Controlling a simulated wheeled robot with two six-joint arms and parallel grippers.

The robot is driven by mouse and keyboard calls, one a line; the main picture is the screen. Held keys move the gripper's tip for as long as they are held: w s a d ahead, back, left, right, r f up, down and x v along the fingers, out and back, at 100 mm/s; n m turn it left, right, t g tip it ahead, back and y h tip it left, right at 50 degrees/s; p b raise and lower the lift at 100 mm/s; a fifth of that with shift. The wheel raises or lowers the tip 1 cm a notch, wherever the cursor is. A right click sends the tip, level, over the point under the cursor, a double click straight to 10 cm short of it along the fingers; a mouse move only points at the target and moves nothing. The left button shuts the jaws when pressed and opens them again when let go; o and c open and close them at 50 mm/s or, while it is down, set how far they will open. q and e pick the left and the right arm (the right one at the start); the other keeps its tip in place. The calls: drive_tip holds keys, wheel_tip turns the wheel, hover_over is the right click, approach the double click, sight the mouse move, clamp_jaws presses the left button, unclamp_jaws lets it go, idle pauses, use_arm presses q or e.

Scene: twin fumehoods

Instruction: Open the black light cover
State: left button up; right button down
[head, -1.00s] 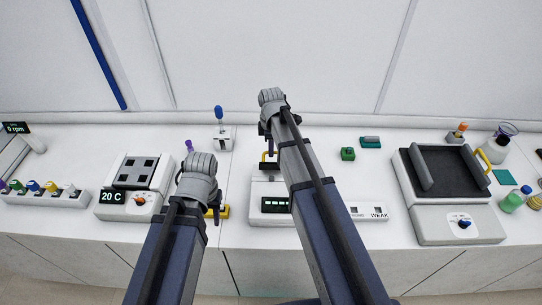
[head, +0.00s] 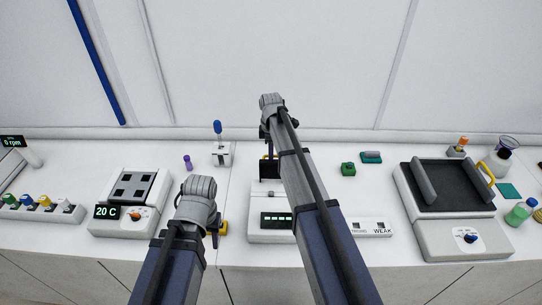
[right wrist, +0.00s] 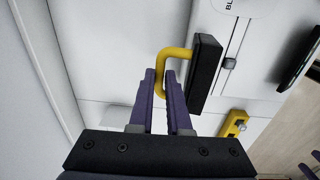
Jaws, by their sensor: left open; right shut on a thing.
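The black light cover (head: 270,170) stands raised at the back of a white device with a small lit display (head: 276,219). In the right wrist view the cover is a black slab (right wrist: 206,76) with a yellow loop handle (right wrist: 163,58). My right gripper (right wrist: 161,78) is shut on that handle, its purple fingers on either side of the bar. In the head view my right gripper (head: 266,148) is partly hidden by its own arm. My left gripper (head: 213,236) is open, low over the bench left of the device, beside a yellow piece (head: 223,228).
A white block with a blue-knobbed lever (head: 221,153) and a purple vial (head: 187,162) stand behind my left gripper. A heater reading 20 C (head: 130,203) is at left.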

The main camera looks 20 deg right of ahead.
use_arm(q)
drive_tip(key=shift+f+b, duration=0.6)
drive_tip(key=shift+f, duration=0.2)
use_arm(e)
drive_tip(key=w, duration=0.1)
drive_tip(key=w+f, duration=0.1)
drive_tip(key=w+d, duration=0.1)
drive_tip(key=shift+f, duration=0.25)
drive_tip(key=c, duration=0.9)
unclamp_jaws()
drive_tip(key=shift+w+f, duration=0.15)
use_arm(q)
drive_tip(key=shift+w+d+f, duration=0.1)
drive_tip(key=shift+w+f, duration=0.05)
drive_tip(key=shift+w, duration=0.25)
use_arm(e)
drive_tip(key=shift+w+d+f, duration=0.1)
drive_tip(key=shift+f, duration=0.05)
